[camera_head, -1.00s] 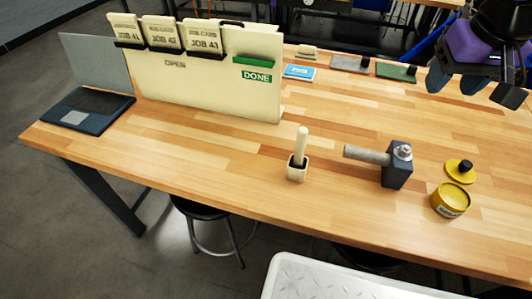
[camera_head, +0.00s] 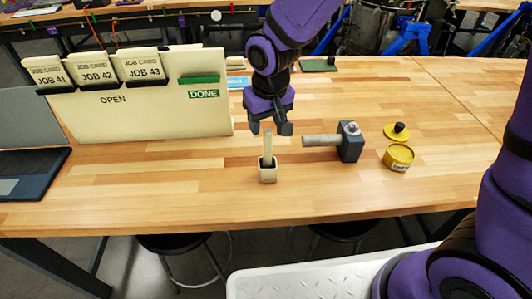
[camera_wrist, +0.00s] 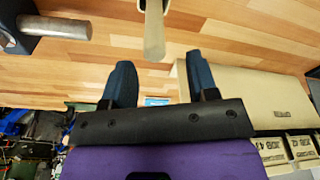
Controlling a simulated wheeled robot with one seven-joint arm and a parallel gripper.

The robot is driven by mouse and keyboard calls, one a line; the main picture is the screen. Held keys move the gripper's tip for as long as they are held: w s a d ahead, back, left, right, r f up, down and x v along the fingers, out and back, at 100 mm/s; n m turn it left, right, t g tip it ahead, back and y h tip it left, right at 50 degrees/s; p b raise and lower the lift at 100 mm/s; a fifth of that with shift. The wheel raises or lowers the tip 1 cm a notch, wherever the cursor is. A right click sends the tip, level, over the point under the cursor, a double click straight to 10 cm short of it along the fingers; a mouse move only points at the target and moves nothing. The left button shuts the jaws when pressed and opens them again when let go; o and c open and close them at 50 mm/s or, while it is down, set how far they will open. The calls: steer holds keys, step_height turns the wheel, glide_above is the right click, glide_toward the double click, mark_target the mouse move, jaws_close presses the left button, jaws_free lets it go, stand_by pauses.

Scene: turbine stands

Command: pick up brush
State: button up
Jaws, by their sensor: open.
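The brush (camera_head: 267,147) stands upright with its pale handle up, its lower end inside a small cream square holder (camera_head: 267,171) on the wooden table. My gripper (camera_head: 270,129) is open and empty, pointing down just above and behind the top of the handle in the head view. In the wrist view the handle (camera_wrist: 154,34) lies ahead of the open fingertips (camera_wrist: 157,64), near the middle between them. The brush's lower end is hidden in the holder.
A hammer-like tool (camera_head: 350,143) with a grey handle lies right of the holder. A yellow tin (camera_head: 399,157) and its lid (camera_head: 396,132) are farther right. A cream job-card board (camera_head: 140,120) stands left, beside a laptop (camera_head: 35,175). The table front is clear.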

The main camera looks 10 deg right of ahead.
mark_target(268, 130)
steer(key=shift+w+d+f, duration=0.1)
steer(key=shift+w+f, duration=0.1)
steer(key=shift+f, duration=1.2)
steer(key=shift+w+d+f, duration=0.1)
steer(key=shift+w+f, duration=0.05)
steer(key=shift+f, duration=1.25)
steer(key=shift+c, duration=0.2)
jaws_close()
